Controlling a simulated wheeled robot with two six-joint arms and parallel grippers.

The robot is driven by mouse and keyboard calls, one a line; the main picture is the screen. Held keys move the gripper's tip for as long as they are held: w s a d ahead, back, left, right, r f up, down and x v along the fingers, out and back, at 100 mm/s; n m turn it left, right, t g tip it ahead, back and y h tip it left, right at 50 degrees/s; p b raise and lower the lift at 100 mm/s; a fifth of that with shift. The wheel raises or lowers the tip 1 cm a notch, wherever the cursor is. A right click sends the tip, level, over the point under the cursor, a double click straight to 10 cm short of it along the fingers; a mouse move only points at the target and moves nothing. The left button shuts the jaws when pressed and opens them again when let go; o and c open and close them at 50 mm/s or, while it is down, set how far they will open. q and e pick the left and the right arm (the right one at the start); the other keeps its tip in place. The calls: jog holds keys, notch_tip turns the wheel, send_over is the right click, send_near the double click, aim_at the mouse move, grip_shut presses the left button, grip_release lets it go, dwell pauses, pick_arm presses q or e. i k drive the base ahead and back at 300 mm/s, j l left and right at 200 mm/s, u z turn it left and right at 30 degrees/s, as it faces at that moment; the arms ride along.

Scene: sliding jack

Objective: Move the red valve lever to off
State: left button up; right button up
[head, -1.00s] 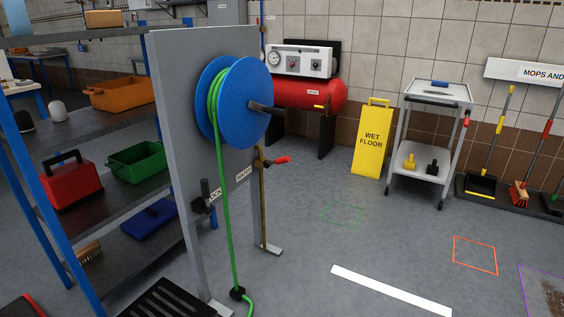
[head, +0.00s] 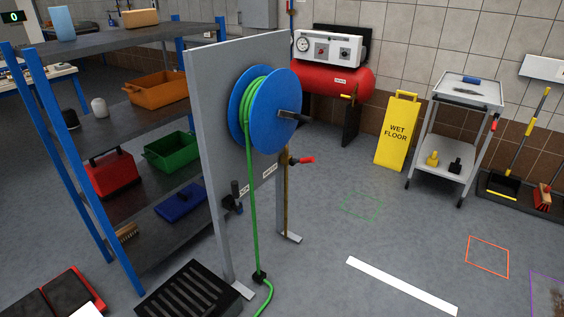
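The red valve lever (head: 302,160) sticks out to the right from the upright brass pipe (head: 285,195), beside the grey panel (head: 215,130). It looks roughly level. A blue reel (head: 280,115) with green hose (head: 250,180) is mounted on the panel, above the lever. A small label (head: 270,171) is on the panel left of the lever; its words are too small to read surely. Neither of my grippers is in view.
A shelf rack with blue posts (head: 75,160) stands left of the panel. A black slatted grate (head: 190,295) lies at its foot. A red tank (head: 325,80), yellow wet-floor sign (head: 398,132) and trolley (head: 448,140) stand behind. Floor right of the lever is open.

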aim_at(293, 162)
jog(key=i+l+u, duration=0.2)
jog(key=i+u, duration=0.25)
jog(key=i+l+u, duration=0.25)
jog(key=u, duration=0.15)
